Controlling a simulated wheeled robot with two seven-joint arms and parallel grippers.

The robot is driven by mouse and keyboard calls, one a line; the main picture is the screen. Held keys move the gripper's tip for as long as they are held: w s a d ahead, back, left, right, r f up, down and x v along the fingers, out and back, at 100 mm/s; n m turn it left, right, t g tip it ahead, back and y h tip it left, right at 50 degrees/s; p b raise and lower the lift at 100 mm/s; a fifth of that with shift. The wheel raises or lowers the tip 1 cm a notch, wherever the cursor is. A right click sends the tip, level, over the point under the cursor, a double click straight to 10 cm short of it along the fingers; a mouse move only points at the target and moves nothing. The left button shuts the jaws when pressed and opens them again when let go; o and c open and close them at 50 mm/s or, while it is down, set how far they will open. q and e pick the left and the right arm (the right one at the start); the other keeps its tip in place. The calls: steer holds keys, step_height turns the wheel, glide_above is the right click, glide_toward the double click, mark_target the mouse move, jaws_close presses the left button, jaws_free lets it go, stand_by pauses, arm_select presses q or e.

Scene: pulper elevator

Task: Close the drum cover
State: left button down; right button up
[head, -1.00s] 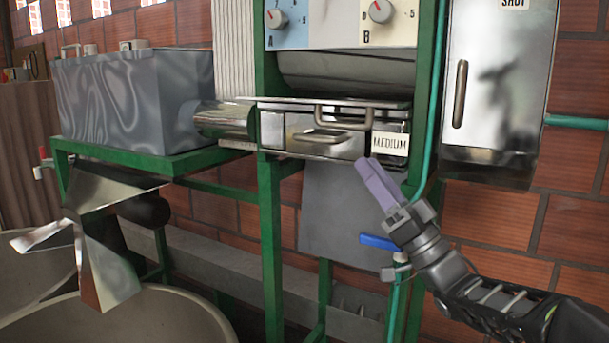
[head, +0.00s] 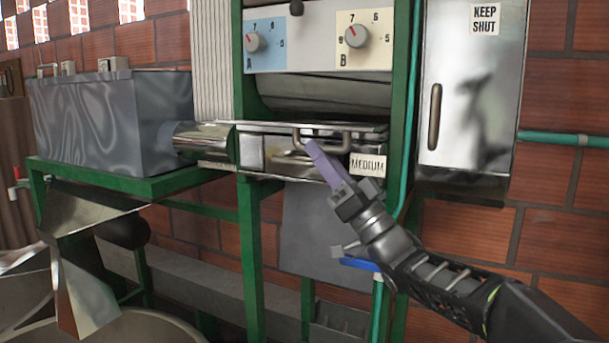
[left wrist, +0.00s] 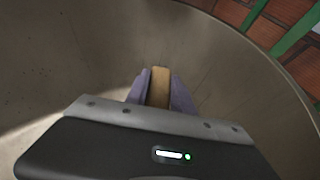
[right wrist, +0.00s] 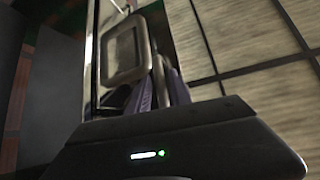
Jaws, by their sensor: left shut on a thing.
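The drum (head: 320,95) is a dark metal cylinder, exposed under the dial panel. A flat metal flap, apparently the drum cover (head: 270,127), lies about level below it, with a bar handle (head: 322,150) at its front. My right gripper (head: 318,150) reaches up to this handle. In the right wrist view its fingers (right wrist: 158,88) look apart, with a metal handle loop (right wrist: 125,48) at their tips; I cannot tell if they touch it. My left gripper (left wrist: 160,88) is shut on a tan block-like thing (left wrist: 160,86), and is outside the head view.
A drawer-like box labelled MEDIUM (head: 367,165) sits just below the flap. A metal cabinet marked KEEP SHUT (head: 470,95) stands right. Green frame posts (head: 402,90) flank the drum. A blue-handled valve (head: 360,263) is below my right gripper. A large round tub (left wrist: 70,60) surrounds my left gripper.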

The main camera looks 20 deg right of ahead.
jaws_close()
stand_by(1.1)
